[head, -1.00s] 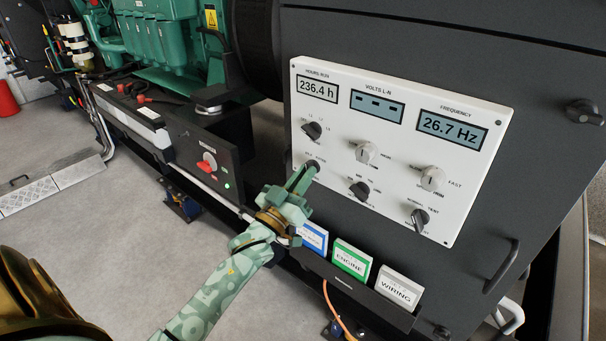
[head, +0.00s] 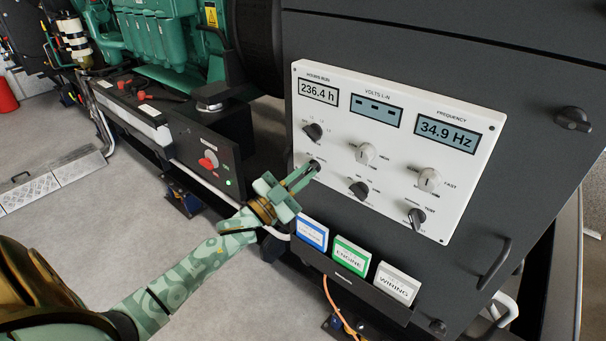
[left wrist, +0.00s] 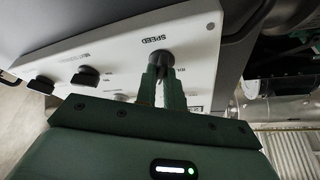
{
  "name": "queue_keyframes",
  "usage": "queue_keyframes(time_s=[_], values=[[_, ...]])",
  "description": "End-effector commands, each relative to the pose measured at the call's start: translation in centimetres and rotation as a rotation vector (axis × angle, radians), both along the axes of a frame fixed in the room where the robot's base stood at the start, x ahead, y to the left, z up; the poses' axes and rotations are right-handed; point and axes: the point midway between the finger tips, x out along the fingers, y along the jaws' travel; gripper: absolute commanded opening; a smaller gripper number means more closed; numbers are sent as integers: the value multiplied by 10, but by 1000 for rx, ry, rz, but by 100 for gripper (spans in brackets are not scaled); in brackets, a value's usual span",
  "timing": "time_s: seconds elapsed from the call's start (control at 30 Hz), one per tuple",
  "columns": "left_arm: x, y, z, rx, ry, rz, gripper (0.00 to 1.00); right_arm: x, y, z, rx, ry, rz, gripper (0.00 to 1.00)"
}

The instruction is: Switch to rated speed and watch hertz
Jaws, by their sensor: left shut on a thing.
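The white control panel (head: 330,135) is on the dark genset enclosure. Its frequency display (head: 447,132) reads 34.9 Hz. The hours display (head: 318,91) reads 236.4 h and the volts display (head: 376,108) shows dashes. My left gripper (head: 308,172) is at the lower-left knob of the panel, its fingers hiding part of it. In the left wrist view, the fingers (left wrist: 161,88) are shut on a black knob (left wrist: 160,60) beside the label SPEED. The knob's exact setting cannot be read. My right gripper is not in view.
More knobs sit on the panel, including a black one (head: 314,131) above and a white one (head: 430,180) at right. Blue, green and white booklets (head: 350,258) stand in a holder below. A red switch (head: 208,160) is on a dark box at left.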

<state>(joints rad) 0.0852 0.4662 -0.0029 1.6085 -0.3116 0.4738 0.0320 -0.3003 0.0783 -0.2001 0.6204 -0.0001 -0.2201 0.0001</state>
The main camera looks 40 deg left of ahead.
Motion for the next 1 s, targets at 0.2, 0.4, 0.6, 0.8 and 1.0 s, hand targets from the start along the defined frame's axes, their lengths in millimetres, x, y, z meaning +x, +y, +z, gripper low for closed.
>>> queue_keyframes(time_s=[0.2, 0.4, 0.6, 0.8, 1.0], values=[[0, 0, -1, 23, 1, 0, 0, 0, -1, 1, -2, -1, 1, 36], [0, 0, -1, 24, 1, 1, 0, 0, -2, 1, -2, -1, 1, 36], [0, 0, -1, 23, 1, 0, 32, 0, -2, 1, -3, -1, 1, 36], [0, 0, -1, 22, -1, 0, 32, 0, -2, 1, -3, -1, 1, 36], [-8, 2, -4, 20, 1, 0, 32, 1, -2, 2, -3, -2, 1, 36]])
